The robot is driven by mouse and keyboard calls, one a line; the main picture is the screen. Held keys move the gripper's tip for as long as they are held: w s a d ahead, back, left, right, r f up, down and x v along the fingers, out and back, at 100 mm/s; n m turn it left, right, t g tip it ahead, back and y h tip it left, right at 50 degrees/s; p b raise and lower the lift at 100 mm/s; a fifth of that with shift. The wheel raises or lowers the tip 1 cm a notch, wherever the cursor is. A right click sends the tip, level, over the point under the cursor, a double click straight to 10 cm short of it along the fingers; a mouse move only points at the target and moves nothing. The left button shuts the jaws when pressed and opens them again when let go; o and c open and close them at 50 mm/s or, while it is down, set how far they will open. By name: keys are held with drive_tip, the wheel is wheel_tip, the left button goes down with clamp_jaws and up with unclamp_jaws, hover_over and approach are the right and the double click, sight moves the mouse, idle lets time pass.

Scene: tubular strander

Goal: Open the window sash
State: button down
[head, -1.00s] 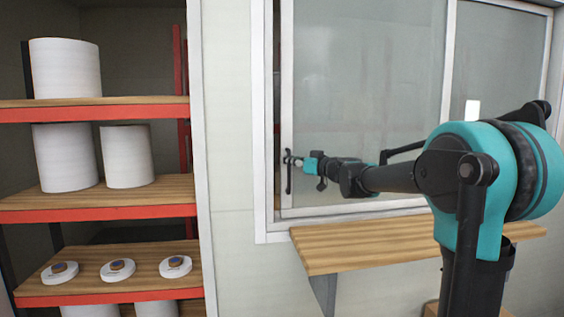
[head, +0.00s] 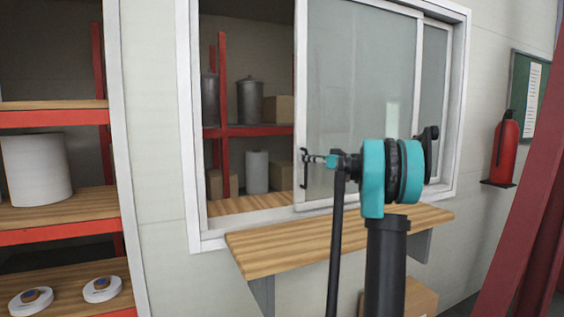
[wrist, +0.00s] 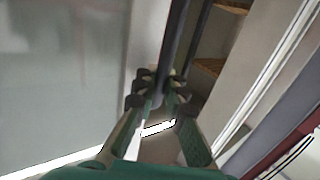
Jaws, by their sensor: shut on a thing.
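The window sash (head: 350,85) is a white-framed glass pane that stands to the right, with a wide opening at the left of the window frame (head: 193,130). Its dark upright handle (head: 304,180) is on the sash's left stile. My gripper (head: 311,159) is at that handle, reaching from the right. In the wrist view my gripper (wrist: 160,97) has its fingers closed around the dark handle bar (wrist: 174,48), and the sash glass (wrist: 60,80) fills the left. The fingertips partly hide the bar.
A wooden ledge (head: 270,255) juts out below the window. Shelves with white rolls (head: 35,168) stand at the left. Through the opening are red-edged shelves with grey canisters (head: 250,102). A red fire extinguisher (head: 505,145) hangs at the right.

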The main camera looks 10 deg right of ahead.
drive_tip(key=w+d, duration=0.2)
drive_tip(key=d, duration=0.6)
drive_tip(key=w+d, duration=0.3)
drive_tip(key=d, duration=0.6)
drive_tip(key=c, duration=1.9)
unclamp_jaws()
drive_tip(key=shift+o, duration=0.2)
drive_tip(key=shift+s+d, duration=0.15)
drive_tip(key=v, duration=1.1)
drive_tip(key=shift+s+d, duration=0.25)
drive_tip(key=shift+d, duration=0.05)
drive_tip(key=shift+d, duration=0.1)
